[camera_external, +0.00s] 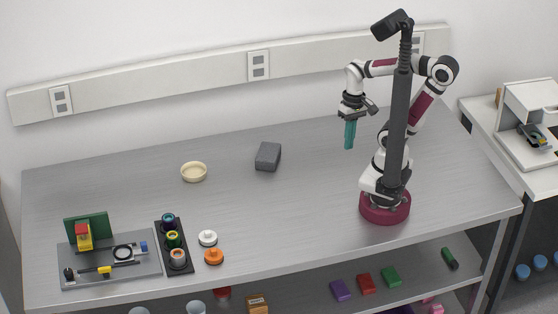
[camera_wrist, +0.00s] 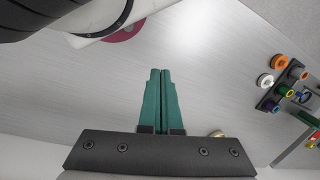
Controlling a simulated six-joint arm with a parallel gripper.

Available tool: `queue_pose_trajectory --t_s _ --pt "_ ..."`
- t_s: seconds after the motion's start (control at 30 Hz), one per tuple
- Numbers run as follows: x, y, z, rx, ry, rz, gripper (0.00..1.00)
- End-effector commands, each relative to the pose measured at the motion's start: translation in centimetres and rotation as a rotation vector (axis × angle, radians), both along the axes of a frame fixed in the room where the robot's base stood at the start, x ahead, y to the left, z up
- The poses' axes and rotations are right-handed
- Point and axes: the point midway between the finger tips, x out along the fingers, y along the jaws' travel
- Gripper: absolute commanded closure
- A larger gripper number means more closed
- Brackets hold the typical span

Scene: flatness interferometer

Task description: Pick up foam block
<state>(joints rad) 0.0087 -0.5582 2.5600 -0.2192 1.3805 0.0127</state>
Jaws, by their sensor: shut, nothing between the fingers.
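The foam block does not show in the wrist view.
A cream dish (camera_external: 194,172) lies left of the block. A grey optics board (camera_external: 140,272), a dark holder with ringed parts (camera_external: 188,262), a white knob (camera_external: 208,238) and an orange knob (camera_external: 214,256) stand front left. The table between block and gripper is clear.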

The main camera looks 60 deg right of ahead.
Motion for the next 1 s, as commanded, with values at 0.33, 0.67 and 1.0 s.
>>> queue_pose_trajectory --t_s 0.33,0.67,1.0 --pt "0.0 0.0 0.0 0.0 0.0 0.0 0.75" --pt "0.0 0.0 0.0 0.0 0.0 0.0 0.15" --pt "0.27 -0.17 0.07 -0.014 0.012 0.033 0.0"
